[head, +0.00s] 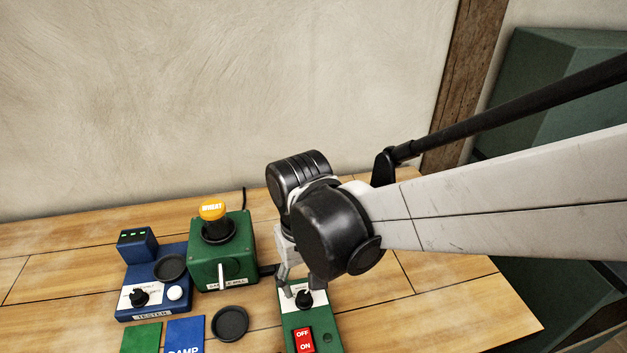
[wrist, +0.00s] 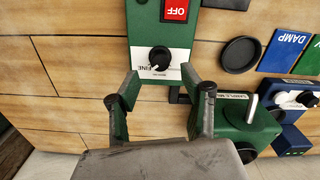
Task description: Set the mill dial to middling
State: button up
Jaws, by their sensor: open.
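The mill dial is a round black knob (head: 304,299) on a white label at the far end of a green control box (head: 295,321). In the wrist view the knob (wrist: 159,57) has a small pale mark at its lower left edge. The word FINE is readable on the label to its left; the other markings are too small to read. My gripper (head: 300,286) is open over the far end of the box. In the wrist view its two fingers (wrist: 160,78) stand apart on either side just below the knob, with nothing between them.
A red OFF/ON switch (head: 303,340) sits on the same box. The wooden bench is clear at right.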

aim_at(304, 295)
jog(key=shift+f, duration=2.45)
jog(key=shift+c, duration=0.3)
grip_shut()
jog(key=shift+b, duration=0.3)
jog(key=shift+n, duration=0.3)
jog(key=n+b, duration=0.1)
jog(key=n, duration=0.3)
jog(key=shift+b, duration=0.3)
jog(key=shift+n+b, duration=0.45)
jog(key=shift+n, duration=2.05)
